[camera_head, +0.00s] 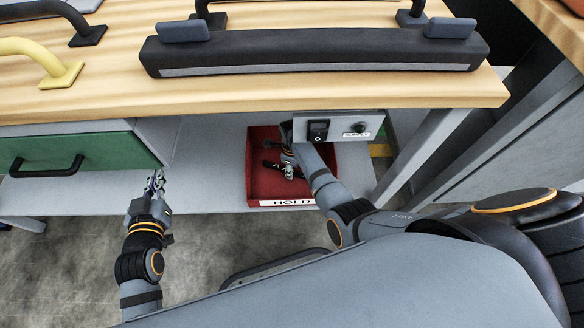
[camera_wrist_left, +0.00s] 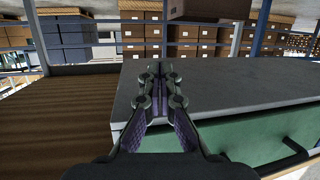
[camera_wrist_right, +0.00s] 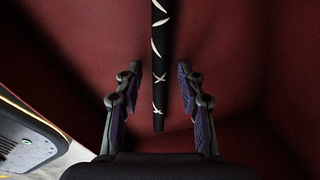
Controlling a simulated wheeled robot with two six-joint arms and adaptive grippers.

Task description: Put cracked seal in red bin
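The cracked seal (camera_wrist_right: 159,90) is a black strip with white crack-like marks in the right wrist view. It runs from the top edge down between the fingers of my right gripper (camera_wrist_right: 158,75). The fingers are open, with a gap on both sides of the strip. Red surfaces of the bin surround it. In the head view the red bin (camera_head: 259,185), labelled HOLD, stands on the lower shelf, and my right gripper (camera_head: 287,170) is inside it. The arm partly hides the bin. My left gripper (camera_head: 157,181) is empty, its fingertips together, near the green drawer.
The green drawer (camera_head: 110,153) with a black handle is at left. A control box (camera_head: 345,128) with a switch overhangs the bin's back right. The wooden worktop (camera_head: 100,85) and a long dark bar (camera_head: 310,52) lie above. The grey shelf (camera_head: 205,175) is clear between drawer and bin.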

